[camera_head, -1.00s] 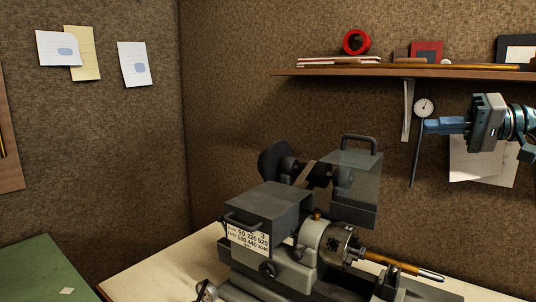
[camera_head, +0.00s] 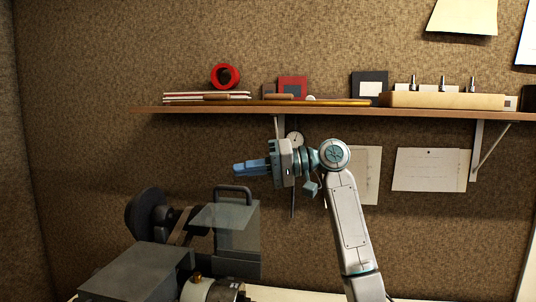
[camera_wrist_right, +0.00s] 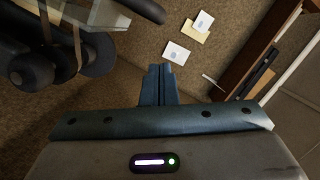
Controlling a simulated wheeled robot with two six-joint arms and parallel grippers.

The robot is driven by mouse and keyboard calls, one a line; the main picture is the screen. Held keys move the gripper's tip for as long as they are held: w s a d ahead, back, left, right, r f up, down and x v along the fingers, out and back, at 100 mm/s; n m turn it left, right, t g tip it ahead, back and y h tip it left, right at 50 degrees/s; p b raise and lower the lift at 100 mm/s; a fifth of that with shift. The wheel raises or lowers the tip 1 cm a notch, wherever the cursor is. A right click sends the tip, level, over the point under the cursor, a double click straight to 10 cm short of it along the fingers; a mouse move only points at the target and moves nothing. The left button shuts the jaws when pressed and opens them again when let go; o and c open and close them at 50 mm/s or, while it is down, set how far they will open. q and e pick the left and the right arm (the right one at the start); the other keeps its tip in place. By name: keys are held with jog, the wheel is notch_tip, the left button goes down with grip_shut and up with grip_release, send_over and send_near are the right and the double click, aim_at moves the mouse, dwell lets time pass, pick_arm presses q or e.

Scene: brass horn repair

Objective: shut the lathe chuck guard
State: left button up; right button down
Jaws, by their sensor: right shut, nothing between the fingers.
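The lathe chuck guard (camera_head: 236,232) is a clear, smoky panel with a dark handle (camera_head: 233,189) on top. It stands raised above and behind the chuck (camera_head: 212,290), which is cut off by the lower edge of the head view. My right gripper (camera_head: 237,170) is shut and empty, its blue fingers pointing left just above the handle in the picture. I see no contact with it. In the right wrist view, the shut fingertips (camera_wrist_right: 158,70) are in the middle, and part of the guard (camera_wrist_right: 108,14) shows at the upper left. My left gripper is not in view.
The grey headstock (camera_head: 135,272) is at the lower left, with a dark pulley (camera_head: 146,212) behind it. A wooden shelf (camera_head: 330,110) with several items runs above my right gripper. Papers (camera_head: 431,170) are on the wall to the right.

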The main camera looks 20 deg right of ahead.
jog(key=s, duration=0.1)
jog(key=s+f, duration=0.1)
jog(key=s+p, duration=0.1)
jog(key=shift+s+a+f, duration=0.1)
jog(key=shift+a+f, duration=0.05)
jog(key=shift+a, duration=0.2)
jog(key=shift+w+a+f, duration=0.2)
jog(key=shift+w, duration=0.1)
jog(key=shift+s, duration=0.2)
